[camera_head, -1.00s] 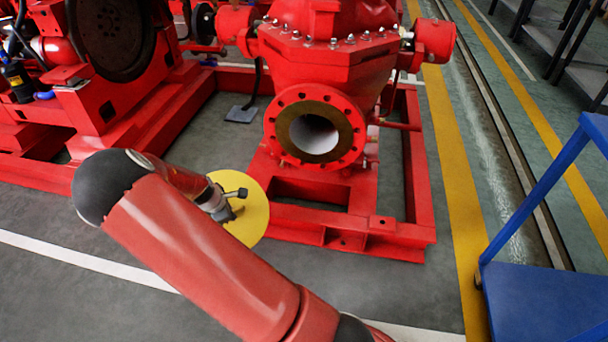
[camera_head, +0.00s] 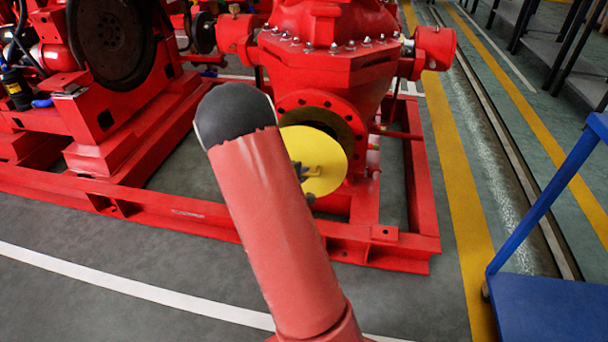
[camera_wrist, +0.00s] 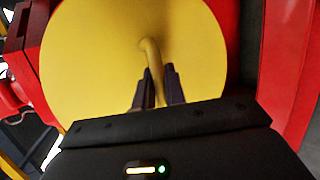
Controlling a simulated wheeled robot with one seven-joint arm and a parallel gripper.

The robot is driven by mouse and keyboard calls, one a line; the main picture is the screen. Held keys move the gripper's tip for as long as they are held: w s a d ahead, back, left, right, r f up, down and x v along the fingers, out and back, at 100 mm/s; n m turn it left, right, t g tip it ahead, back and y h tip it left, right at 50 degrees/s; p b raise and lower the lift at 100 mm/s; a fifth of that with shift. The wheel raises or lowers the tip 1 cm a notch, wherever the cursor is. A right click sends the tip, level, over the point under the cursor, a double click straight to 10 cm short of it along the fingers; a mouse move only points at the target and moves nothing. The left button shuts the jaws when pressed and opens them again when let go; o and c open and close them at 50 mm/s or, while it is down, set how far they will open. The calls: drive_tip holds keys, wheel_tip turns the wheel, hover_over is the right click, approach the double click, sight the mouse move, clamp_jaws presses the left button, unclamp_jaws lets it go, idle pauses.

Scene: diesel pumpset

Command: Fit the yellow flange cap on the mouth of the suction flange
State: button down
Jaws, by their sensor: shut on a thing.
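The yellow flange cap (camera_head: 322,160) is a round disc held upright in front of the suction flange (camera_head: 350,112). In the head view it covers the lower part of the flange mouth; the upper rim and some bolt holes show above it. I cannot tell how much gap is between them. My gripper (camera_head: 302,172) is partly hidden behind my arm. In the wrist view the cap (camera_wrist: 115,50) fills much of the picture, and my gripper (camera_wrist: 158,88) is shut on its curved handle (camera_wrist: 153,60). The flange face is hidden there by the cap.
The red pump casing (camera_head: 325,60) stands above the flange on a red base frame (camera_head: 395,245). The red engine side (camera_head: 110,100) is at the left. A blue stand (camera_head: 545,305) is at the lower right. Grey floor in front is clear.

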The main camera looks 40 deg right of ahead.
sight(307, 163)
drive_tip(key=shift+s+d+r, duration=0.1)
drive_tip(key=shift+s+d, duration=0.05)
drive_tip(key=shift+d, duration=0.1)
drive_tip(key=shift+s, duration=0.15)
drive_tip(key=shift+s+d+h, duration=0.1)
drive_tip(key=shift+d+h, duration=0.05)
drive_tip(key=shift+h, duration=0.15)
drive_tip(key=shift+w+d+p, duration=0.85)
drive_tip(key=shift+w+d, duration=1.05)
drive_tip(key=shift+d, duration=0.3)
drive_tip(key=shift+r+m+p, duration=0.1)
drive_tip(key=shift+m+p, duration=0.2)
drive_tip(key=shift+p, duration=0.3)
drive_tip(key=shift+w+d+p, duration=0.35)
drive_tip(key=shift+w+d, duration=0.6)
drive_tip(key=shift+d, duration=0.15)
drive_tip(key=shift+w+d+p, duration=0.35)
drive_tip(key=shift+w+d, duration=0.55)
drive_tip(key=shift+d, duration=0.2)
